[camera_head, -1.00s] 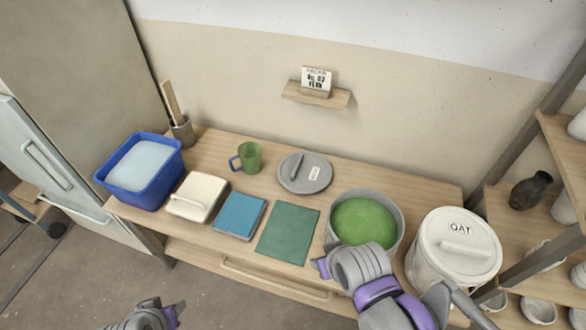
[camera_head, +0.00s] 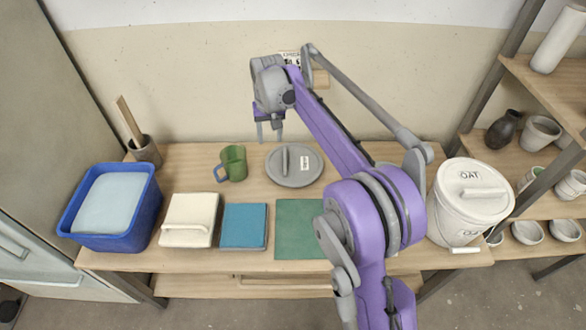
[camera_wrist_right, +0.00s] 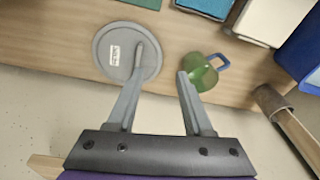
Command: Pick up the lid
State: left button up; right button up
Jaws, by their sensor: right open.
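The grey round lid (camera_head: 294,166) lies flat on the wooden table, with a bar handle across it and a white label. It also shows in the right wrist view (camera_wrist_right: 112,52), its handle close to the tip of one finger. My right gripper (camera_head: 269,138) is open and empty, above the back of the table by the lid's left side. In the right wrist view the fingers (camera_wrist_right: 160,82) are spread, with the lid on one side and the green mug (camera_wrist_right: 198,72) near the other fingertip. The bucket of green glaze is hidden behind my right arm. My left gripper is not in view.
The green mug (camera_head: 232,163) stands left of the lid. A blue tub (camera_head: 143,215), a cream lidded box (camera_head: 189,220), a blue tile (camera_head: 243,227) and a green mat (camera_head: 298,229) line the front. The OAT bucket (camera_head: 455,215) stands right.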

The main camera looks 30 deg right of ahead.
jog(key=w+d+f+m+g+b, duration=0.1)
jog(key=w+d+f+m+b, duration=0.1)
jog(key=w+d+f, duration=0.55)
jog(key=b, duration=0.1)
send_over(285, 161)
jog(key=shift+g, duration=0.3)
jog(key=f, duration=0.8)
jog(key=shift+s+a+f, duration=0.15)
jog(key=shift+a, duration=0.1)
jog(key=shift+d+f+b, duration=0.15)
jog(key=shift+f+b, duration=0.05)
jog(key=shift+f, duration=1.25)
jog(key=shift+d+f+b, duration=0.1)
jog(key=shift+f+b, duration=0.05)
jog(key=shift+f, duration=1.3)
jog(key=shift+f, duration=0.25)
jog(key=shift+c, duration=0.2)
grip_shut()
